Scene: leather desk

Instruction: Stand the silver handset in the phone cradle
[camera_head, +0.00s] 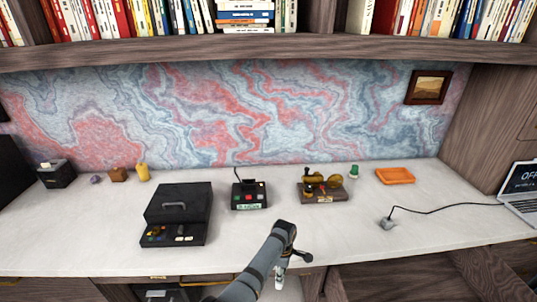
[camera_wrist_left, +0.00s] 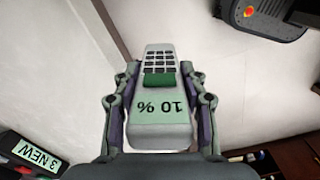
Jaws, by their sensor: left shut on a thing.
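My left gripper (camera_head: 282,262) is shut on the silver handset (camera_head: 279,279) near the desk's front edge. In the left wrist view the handset (camera_wrist_left: 160,115) sits between the two fingers (camera_wrist_left: 158,112), with its dark keypad, a green button and a green screen reading "10 %" upside down. My right gripper is not in view.
An answering machine (camera_head: 249,196) with a green "3 NEW" display stands behind my gripper. A black box (camera_head: 178,212) is at left and a wooden stand (camera_head: 322,190) is behind. An orange tray (camera_head: 395,176) and a laptop (camera_head: 522,188) are at right. Desk around the cradle is clear.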

